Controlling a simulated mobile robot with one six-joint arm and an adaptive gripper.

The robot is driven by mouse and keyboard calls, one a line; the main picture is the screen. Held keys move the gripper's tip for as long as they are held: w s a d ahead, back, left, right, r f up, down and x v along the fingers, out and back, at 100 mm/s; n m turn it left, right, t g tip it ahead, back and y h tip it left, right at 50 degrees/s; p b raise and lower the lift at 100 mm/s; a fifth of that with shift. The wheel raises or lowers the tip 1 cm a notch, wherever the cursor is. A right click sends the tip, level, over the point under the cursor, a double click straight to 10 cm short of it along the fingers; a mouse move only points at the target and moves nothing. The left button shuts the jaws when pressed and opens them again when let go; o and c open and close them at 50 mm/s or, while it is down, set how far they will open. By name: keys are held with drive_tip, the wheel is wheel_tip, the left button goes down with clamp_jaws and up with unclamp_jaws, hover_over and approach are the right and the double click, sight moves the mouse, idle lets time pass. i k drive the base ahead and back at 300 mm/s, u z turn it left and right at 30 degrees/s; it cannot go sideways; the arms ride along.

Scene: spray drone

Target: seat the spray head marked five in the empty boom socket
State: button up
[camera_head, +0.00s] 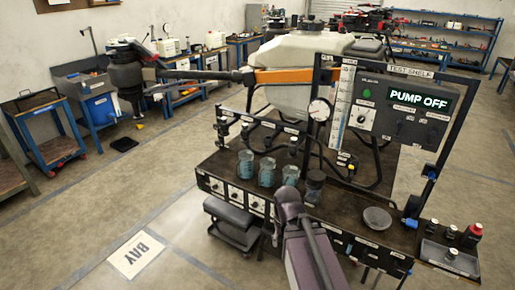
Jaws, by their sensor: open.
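Several small dark pieces with pale caps, possibly spray heads (452,231), stand on a tray (434,254) at the bench's right end. One has a red part. Their markings are too small to read, so I cannot tell which is five. The drone (297,62) with a pale tank and an orange arm section stands behind the bench. I cannot make out its empty boom socket. My arm rises from the bottom middle, in front of the bench. My gripper cannot be made out.
The dark bench (345,205) carries several jars of bluish liquid (267,172), a shallow bowl (377,217) and a gauge (320,109). A panel (405,108) reads PUMP OFF. A stool (230,215) stands in front. Floor near the BAY sign (138,254) is clear.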

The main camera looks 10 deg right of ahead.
sight(433, 223)
drive_tip(key=k, duration=0.7)
drive_tip(key=z, duration=0.25)
drive_tip(key=i, duration=0.9)
drive_tip(key=z, duration=0.65)
